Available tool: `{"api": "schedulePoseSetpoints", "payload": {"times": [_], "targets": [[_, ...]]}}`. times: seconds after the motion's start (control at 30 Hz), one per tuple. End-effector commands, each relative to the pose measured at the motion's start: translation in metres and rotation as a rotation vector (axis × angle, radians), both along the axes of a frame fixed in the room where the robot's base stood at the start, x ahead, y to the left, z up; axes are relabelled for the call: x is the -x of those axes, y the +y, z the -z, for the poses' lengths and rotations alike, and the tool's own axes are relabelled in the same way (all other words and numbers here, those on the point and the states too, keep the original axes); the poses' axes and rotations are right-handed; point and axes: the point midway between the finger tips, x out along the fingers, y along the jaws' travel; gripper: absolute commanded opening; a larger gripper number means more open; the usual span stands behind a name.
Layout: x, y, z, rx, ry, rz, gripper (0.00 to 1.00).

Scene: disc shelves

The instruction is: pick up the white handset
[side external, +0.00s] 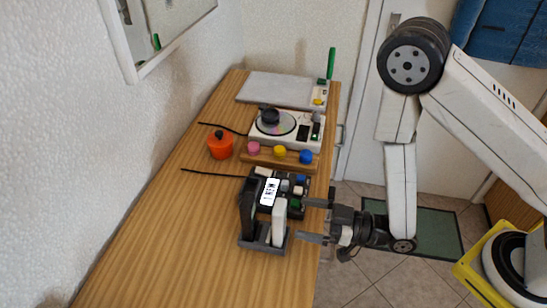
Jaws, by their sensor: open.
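The white handset (279,222) stands upright in a dark cradle (262,247) near the right edge of the wooden table. A black handset (247,212) stands beside it on the left. My gripper (300,220) is at the table's right edge, just right of the white handset, with its fingers pointing left. It is open and empty, one finger farther back and one nearer the front. The fingertips look close to the white handset, but I cannot tell whether they touch it or how their heights compare.
Behind the handsets is a dark device (270,192) with a white label and several coloured blocks. Farther back are a wooden strip with coloured knobs (279,151), an orange pot (220,146), a disc player (287,128) and a grey board (280,88). The table's front left (170,250) is clear.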

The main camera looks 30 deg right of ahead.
Motion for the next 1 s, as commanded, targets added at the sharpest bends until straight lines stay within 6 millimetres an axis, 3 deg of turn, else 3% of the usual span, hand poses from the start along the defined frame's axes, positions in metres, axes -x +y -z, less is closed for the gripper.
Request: {"api": "schedulePoseSetpoints", "payload": {"times": [0.67,1.0], "targets": [[-0.021,0.02,0.0,0.001,0.0,0.0,1.0],[-0.047,0.042,0.002,0.001,-0.001,-0.001,1.0]]}}
